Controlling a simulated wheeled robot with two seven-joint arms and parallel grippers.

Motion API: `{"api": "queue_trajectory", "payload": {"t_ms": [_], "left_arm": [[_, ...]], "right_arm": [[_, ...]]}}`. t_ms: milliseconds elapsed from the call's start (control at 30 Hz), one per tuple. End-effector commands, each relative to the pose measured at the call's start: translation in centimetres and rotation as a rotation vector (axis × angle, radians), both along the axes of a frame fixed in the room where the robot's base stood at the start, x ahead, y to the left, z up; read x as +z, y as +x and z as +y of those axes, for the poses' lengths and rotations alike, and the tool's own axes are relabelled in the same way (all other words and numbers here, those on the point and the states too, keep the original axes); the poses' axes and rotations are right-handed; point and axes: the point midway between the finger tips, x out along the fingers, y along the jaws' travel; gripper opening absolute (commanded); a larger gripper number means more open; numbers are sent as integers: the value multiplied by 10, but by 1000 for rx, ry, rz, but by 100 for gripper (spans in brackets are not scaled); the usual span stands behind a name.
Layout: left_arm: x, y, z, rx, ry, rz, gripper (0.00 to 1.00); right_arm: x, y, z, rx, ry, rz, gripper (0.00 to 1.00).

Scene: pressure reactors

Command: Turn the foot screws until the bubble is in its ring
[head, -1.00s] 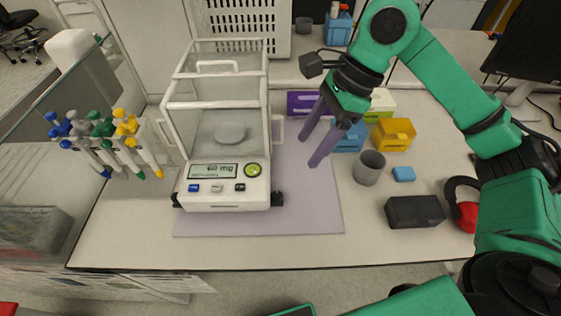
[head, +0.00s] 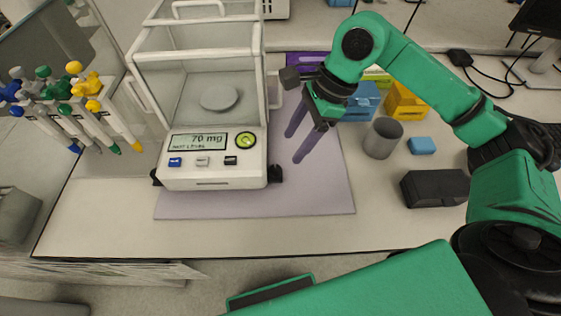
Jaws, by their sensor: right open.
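The analytical balance (head: 212,130) with a glass draft shield stands on a lilac mat (head: 315,195). Its display (head: 198,141) reads 70 mg with a smaller line below that is hard to read. The round green bubble level (head: 245,140) is at the front right of the panel; I cannot tell exactly where the bubble sits. Black foot screws stick out at the front left (head: 155,177) and front right (head: 275,173). My right gripper (head: 296,148) is open and empty, pointing down above the mat, right of the balance and apart from the right foot screw. My left gripper is not seen.
Several coloured pipettes (head: 80,110) hang on a rack at the left. A grey cup (head: 382,138), a blue block (head: 422,145), a black box (head: 434,188), and yellow (head: 407,101) and blue bins stand at the right. The mat's front right is clear.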

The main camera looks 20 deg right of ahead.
Motion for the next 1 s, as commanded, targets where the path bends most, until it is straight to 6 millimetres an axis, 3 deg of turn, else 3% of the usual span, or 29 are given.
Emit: {"api": "queue_trajectory", "payload": {"t_ms": [300,433,667,833,1000], "left_arm": [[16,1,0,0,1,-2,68],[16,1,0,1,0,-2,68],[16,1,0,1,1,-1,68],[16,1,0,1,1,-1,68],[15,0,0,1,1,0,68]], "right_arm": [[-67,1,29,1,2,3,68],[-78,2,33,1,1,0,68],[-80,2,33,1,1,-1,68],[-80,2,33,1,1,-1,3],[-80,2,33,-2,0,-1,0]]}}
